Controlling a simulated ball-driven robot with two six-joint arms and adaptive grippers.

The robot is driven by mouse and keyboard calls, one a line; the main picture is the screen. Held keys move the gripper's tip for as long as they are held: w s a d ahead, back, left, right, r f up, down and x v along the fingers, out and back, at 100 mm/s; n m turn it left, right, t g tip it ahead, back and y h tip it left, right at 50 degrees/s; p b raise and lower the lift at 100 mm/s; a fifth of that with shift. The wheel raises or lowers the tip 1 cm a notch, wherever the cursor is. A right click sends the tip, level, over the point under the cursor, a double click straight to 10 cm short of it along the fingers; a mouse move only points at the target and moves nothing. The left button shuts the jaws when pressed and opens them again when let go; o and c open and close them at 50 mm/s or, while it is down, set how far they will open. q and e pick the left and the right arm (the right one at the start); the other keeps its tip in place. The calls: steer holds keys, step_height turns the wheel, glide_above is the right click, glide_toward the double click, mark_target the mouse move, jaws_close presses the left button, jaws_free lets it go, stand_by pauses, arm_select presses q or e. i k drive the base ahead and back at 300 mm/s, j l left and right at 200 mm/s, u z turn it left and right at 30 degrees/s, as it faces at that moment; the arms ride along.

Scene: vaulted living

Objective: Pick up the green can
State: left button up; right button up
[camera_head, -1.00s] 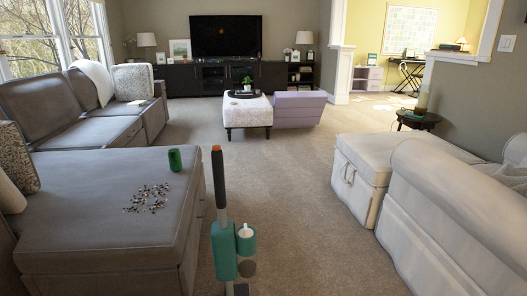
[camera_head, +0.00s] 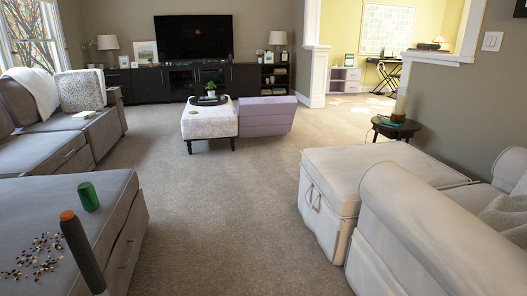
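The green can (camera_head: 88,196) stands upright on the grey sofa's wide seat (camera_head: 40,205), near its right edge, at the left of the head view. A patch of small dark and light bits (camera_head: 33,257) lies on the seat in front of the can. Neither of my grippers is in view.
A dark upright handle with an orange tip (camera_head: 82,252) stands in front of the can at the lower left. A cream sofa (camera_head: 430,225) and ottoman (camera_head: 385,180) fill the right. Open carpet (camera_head: 235,220) lies between. A white ottoman (camera_head: 208,122) and purple box (camera_head: 267,116) stand ahead.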

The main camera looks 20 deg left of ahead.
mark_target(87, 194)
steer(key=i+u, duration=0.45)
steer(key=i+l+u, duration=0.15)
steer(key=i+u, duration=0.25)
steer(key=i+l+u, duration=0.45)
steer(key=i+u, duration=0.25)
steer(key=u, duration=0.2)
steer(key=i+l+u, duration=0.15)
steer(key=u, duration=0.3)
steer(key=i+l+u, duration=0.25)
steer(key=u, duration=0.2)
steer(key=i+l+u, duration=0.2)
steer(key=u, duration=0.25)
steer(key=i+l+u, duration=0.1)
steer(key=l+u, duration=0.6)
steer(key=u, duration=0.25)
steer(key=i+l, duration=0.05)
